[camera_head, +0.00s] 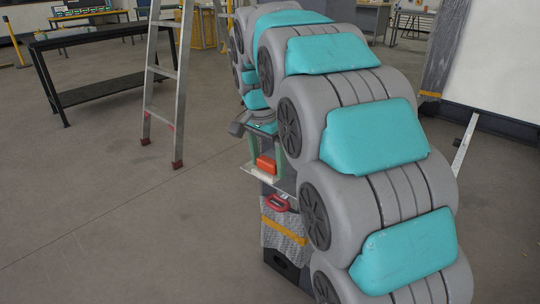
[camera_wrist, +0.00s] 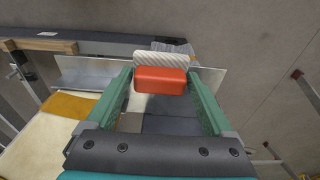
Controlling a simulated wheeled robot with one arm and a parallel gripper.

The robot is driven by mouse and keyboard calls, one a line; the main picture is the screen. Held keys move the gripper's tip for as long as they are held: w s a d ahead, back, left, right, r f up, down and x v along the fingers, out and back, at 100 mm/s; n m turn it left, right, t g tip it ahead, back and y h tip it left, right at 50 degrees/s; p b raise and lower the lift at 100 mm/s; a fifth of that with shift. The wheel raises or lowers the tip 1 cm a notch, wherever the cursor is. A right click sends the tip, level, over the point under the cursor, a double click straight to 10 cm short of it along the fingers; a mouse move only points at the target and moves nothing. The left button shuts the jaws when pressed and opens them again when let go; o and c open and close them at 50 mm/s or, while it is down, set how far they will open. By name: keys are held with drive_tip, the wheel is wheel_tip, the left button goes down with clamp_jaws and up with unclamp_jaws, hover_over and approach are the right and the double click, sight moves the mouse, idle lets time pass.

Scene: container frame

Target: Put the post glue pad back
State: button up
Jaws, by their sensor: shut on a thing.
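The post glue pad, as I take it, is an orange-red block (camera_head: 266,165) with a whitish plate along its lower side. In the wrist view the orange block (camera_wrist: 161,80) sits between the green fingertips, with a ribbed grey-white strip along its far edge. My gripper (camera_head: 266,160) is shut on it from two sides; the fingers also show in the wrist view (camera_wrist: 162,76). The pad is at a thin silvery metal plate (camera_head: 284,184). I cannot tell whether it touches that plate.
Below the plate are a red handle (camera_head: 276,203) and a yellow band (camera_head: 284,231) on a grey wrapped surface. A stepladder (camera_head: 162,85) stands behind to the left, near a black bench (camera_head: 110,85). My grey and teal arm fills the right.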

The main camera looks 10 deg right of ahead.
drive_tip(key=w, duration=0.2)
drive_tip(key=w+d, duration=0.1)
drive_tip(key=w, duration=0.2)
drive_tip(key=w+d+p, duration=0.1)
drive_tip(key=w, duration=0.2)
drive_tip(key=shift+w+d+f, duration=0.1)
drive_tip(key=shift+d+f, duration=0.1)
drive_tip(key=shift+f, duration=1.95)
drive_tip(key=o, duration=0.9)
drive_tip(key=shift+r, duration=0.15)
drive_tip(key=r, duration=0.8)
drive_tip(key=a+r, duration=0.1)
drive_tip(key=r, duration=0.2)
drive_tip(key=shift+s+a+r, duration=0.1)
drive_tip(key=shift+s+r, duration=0.3)
